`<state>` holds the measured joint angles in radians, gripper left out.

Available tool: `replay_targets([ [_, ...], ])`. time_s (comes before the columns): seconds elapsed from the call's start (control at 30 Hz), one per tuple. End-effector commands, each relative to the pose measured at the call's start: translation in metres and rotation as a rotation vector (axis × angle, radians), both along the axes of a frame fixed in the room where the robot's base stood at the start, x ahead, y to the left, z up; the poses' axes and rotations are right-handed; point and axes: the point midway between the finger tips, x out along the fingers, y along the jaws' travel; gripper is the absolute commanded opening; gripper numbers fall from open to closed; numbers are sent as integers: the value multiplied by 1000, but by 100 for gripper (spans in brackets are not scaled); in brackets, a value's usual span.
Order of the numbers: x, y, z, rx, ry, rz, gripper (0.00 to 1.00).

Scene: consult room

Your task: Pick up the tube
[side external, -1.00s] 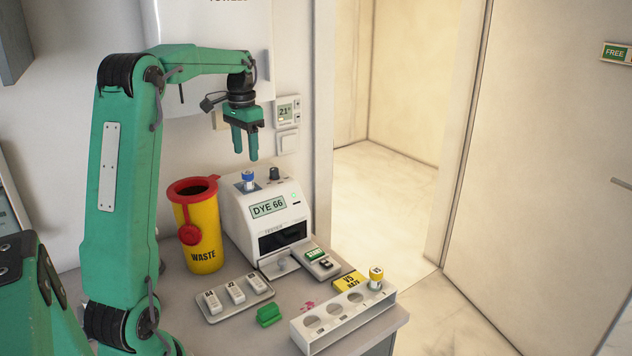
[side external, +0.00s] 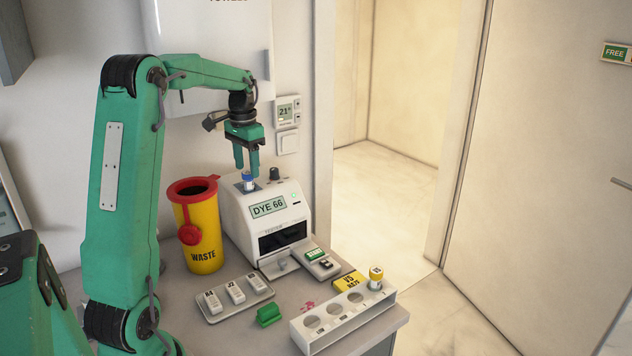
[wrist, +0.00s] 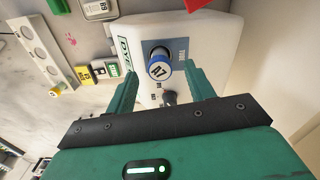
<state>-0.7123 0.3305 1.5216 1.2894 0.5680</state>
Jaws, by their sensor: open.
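A tube with a blue cap (side external: 248,176) stands upright in the top of the white tester (side external: 235,205), whose screen reads DYE 66. In the wrist view the tube's cap (wrist: 159,68) shows a label that looks like A7 or V7. My gripper (side external: 247,174) is open, pointing down at the tester's top, with its fingertips around the height of the cap. In the wrist view the fingers (wrist: 160,74) are on either side of the cap, with gaps visible. Another tube, with a yellow cap (side external: 376,273), stands in the white rack (side external: 335,325).
A yellow waste bin with a red rim (side external: 204,240) stands left of the tester. A black knob (side external: 274,174) rises beside the tube. A tray (side external: 222,313) with white labelled pieces, a green block (side external: 269,315) and a yellow box (side external: 350,282) lie in front.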

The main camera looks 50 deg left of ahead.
Motion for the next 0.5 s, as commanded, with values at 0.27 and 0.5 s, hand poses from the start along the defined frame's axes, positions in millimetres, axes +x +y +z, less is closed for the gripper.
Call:
replay_targets([
  [0.27, 0, 0, -30, -1, 1, 0, 53],
  [0.5, 0, 0, -34, 0, 0, 0, 53],
])
